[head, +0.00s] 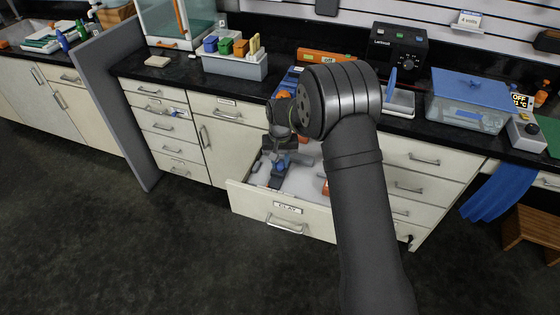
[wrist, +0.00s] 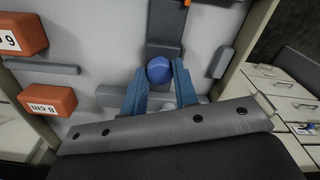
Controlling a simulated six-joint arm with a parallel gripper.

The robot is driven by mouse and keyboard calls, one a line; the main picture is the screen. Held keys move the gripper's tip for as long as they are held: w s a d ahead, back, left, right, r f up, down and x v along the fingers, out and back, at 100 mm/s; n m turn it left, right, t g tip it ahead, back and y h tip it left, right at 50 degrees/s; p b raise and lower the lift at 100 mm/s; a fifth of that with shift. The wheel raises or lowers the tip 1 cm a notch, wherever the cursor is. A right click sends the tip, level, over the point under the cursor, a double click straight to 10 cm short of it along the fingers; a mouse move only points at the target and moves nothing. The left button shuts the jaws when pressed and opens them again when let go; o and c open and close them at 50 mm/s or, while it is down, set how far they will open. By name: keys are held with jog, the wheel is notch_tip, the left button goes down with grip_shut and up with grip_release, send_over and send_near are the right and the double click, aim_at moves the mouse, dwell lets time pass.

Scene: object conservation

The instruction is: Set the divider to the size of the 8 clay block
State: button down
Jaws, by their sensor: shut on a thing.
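The open drawer (head: 282,219) labelled CLAY holds the divider and the clay blocks. In the wrist view, my gripper (wrist: 159,72) has its blue fingers shut on the round blue knob (wrist: 159,69) of the dark grey divider (wrist: 166,22). My gripper also shows low inside the drawer in the head view (head: 281,158). An orange clay block (wrist: 47,101) with a label that seems to read 8 cm lies at the left of the wrist view. Another orange block (wrist: 22,35), its label starting with what looks like 6, lies above it. My arm hides part of the drawer in the head view.
Grey strips, one at the upper left (wrist: 42,66), lie on the drawer floor. The drawer's walls stand close around my gripper. The dark counter above holds a grey bin (head: 235,67) and a blue-lidded box (head: 470,105). The floor in front is clear.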

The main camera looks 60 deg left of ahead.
jog(key=w+d, duration=0.3)
jog(key=c, duration=1.1)
grip_release()
jog(key=shift+s+a, duration=0.1)
jog(key=shift+c, duration=0.2)
notch_tip(320, 180, up, 17)
jog(key=shift+r, duration=0.2)
jog(key=shift+f, duration=0.1)
notch_tip(320, 180, down, 17)
jog(key=shift+f, duration=0.15)
jog(key=shift+s+a, duration=0.15)
